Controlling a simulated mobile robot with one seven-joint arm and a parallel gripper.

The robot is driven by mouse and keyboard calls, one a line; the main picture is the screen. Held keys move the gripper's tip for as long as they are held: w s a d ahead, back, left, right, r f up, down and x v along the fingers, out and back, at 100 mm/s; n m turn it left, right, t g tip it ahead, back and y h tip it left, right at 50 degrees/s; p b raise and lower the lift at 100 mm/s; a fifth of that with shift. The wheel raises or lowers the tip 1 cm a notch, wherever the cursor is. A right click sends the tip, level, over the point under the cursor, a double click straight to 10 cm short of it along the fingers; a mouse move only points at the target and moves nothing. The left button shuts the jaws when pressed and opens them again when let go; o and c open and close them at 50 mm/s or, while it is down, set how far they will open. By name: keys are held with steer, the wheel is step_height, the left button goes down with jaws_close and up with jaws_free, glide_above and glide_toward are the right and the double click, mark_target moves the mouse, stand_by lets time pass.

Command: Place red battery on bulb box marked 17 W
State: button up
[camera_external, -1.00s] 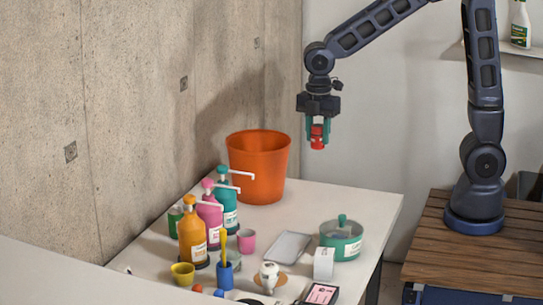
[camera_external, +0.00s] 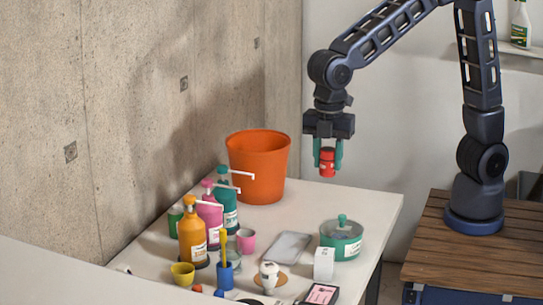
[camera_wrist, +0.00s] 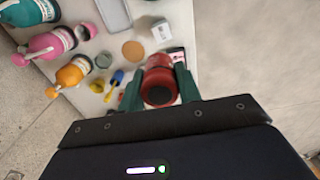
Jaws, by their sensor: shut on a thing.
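My gripper (camera_external: 327,166) is shut on the red battery (camera_external: 327,158) and holds it in the air above the table's far right part. In the wrist view the battery (camera_wrist: 159,88) sits between the green fingers, its dark round end facing the camera. A small white box (camera_external: 323,263) stands upright on the table near the right edge, well below the battery. It also shows in the wrist view (camera_wrist: 162,30). A flat dark box with a pink label (camera_external: 321,295) lies nearer the camera. The print on both boxes is too small to read, so I cannot tell which says 17 W.
A green lidded pot (camera_external: 342,240) and a grey tray (camera_external: 287,247) stand near the white box. A white bulb (camera_external: 269,276) stands to its left. Several pump bottles (camera_external: 192,240) and an orange bucket (camera_external: 258,168) line the left and back of the white table (camera_external: 360,200).

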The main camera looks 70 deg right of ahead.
steer(key=shift+s+a+f, duration=0.1)
steer(key=shift+s+a, duration=0.15)
steer(key=shift+a, duration=0.05)
step_height(320, 180, down, 20)
steer(key=shift+r, duration=0.15)
stand_by(0.4)
steer(key=o, duration=1.1)
steer(key=shift+c, duration=0.2)
